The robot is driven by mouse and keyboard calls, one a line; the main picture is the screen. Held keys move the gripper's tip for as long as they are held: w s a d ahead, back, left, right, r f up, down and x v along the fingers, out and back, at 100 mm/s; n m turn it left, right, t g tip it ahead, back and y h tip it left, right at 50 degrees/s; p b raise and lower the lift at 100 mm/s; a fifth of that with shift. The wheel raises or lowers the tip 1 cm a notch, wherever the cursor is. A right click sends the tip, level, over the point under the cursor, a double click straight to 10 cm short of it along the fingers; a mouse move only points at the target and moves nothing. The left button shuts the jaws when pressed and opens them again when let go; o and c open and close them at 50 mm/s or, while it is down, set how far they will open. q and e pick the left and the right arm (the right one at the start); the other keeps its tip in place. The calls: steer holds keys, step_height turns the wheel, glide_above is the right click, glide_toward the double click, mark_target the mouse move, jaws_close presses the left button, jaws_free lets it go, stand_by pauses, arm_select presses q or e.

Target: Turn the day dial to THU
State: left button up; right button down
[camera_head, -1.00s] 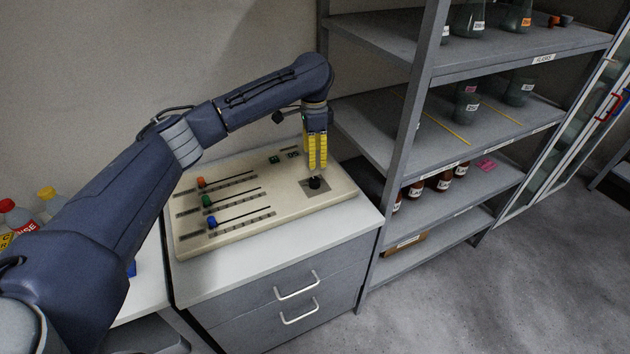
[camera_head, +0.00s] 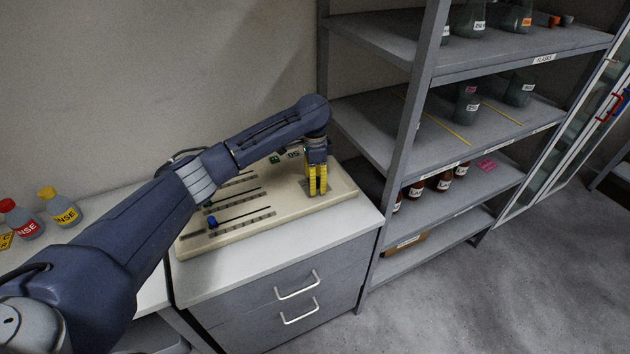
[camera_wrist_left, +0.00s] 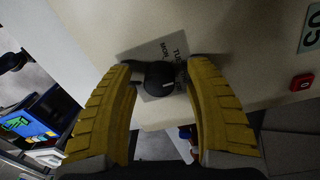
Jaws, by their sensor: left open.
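The black day dial (camera_wrist_left: 159,79) sits on a grey label plate (camera_wrist_left: 172,52) on the beige panel. In the left wrist view it lies between the tips of my left gripper (camera_wrist_left: 160,85). The letters "TUE" and "MON" partly show on the plate; other marks are hidden, and the dial's setting cannot be read. My left gripper (camera_head: 317,190) has yellow fingers and points down over the dial in the head view, where the fingers hide the dial. The gripper is open, with the fingers on both sides of the dial; contact cannot be told. My right gripper is not in view.
The beige panel (camera_head: 245,230) carries a blue slider knob (camera_head: 212,222) and slots; my arm covers part of it. A red button (camera_wrist_left: 302,82) is on the panel. A grey shelf rack (camera_head: 408,150) stands close on the right. Bottles (camera_head: 62,206) stand at left.

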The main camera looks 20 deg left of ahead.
arm_select(q)
jaws_close()
stand_by(0.3)
steer(key=shift+r+m, duration=0.1)
steer(key=shift+m, duration=2.9)
jaws_free()
